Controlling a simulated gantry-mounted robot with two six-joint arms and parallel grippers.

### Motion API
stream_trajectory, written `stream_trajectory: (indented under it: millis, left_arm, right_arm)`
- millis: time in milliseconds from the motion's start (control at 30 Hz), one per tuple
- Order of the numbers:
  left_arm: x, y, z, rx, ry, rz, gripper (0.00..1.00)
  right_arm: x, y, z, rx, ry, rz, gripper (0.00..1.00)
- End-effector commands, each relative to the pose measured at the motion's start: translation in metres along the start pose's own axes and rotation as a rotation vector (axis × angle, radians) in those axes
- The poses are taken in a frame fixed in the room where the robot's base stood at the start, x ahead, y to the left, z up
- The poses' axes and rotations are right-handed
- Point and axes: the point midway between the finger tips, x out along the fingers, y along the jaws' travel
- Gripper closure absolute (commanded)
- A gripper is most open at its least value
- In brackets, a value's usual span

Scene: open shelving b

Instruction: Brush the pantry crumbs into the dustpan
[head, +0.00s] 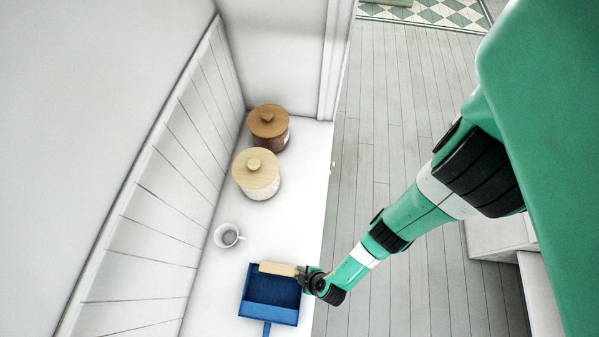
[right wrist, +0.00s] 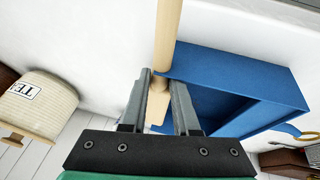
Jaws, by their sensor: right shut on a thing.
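The blue dustpan (head: 270,313) lies on the white shelf, its handle pointing toward the bottom of the head view. It also fills the right part of the right wrist view (right wrist: 245,72). A pale wooden brush (head: 275,268) lies across the dustpan's upper edge in the head view; I cannot tell whether it touches the pan. My right gripper (head: 303,273) is shut on the brush at its right end. In the right wrist view the wood (right wrist: 168,35) runs between the fingers (right wrist: 160,82). The bristles are hidden. I cannot make out any crumbs. My left gripper is not in view.
A white cup (head: 227,236) stands above and left of the dustpan. Beyond it stand a cream lidded jar (head: 257,180) and a brown lidded jar (head: 269,130). A panelled wall (head: 165,220) bounds the shelf (head: 300,180) on the left. The shelf's right strip is clear.

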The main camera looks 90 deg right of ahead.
Motion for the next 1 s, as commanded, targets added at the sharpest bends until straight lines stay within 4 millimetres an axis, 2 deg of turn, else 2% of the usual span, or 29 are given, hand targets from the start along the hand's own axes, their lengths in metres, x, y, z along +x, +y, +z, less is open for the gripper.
stream_trajectory:
  millis: [600, 1000]
  left_arm:
    - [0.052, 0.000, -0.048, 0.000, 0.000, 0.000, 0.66]
    - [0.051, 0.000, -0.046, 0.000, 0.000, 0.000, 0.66]
  right_arm:
    - [-0.064, 0.014, -0.027, 0.000, 0.001, 0.000, 1.00]
    - [-0.063, 0.013, -0.026, 0.000, 0.001, 0.000, 1.00]
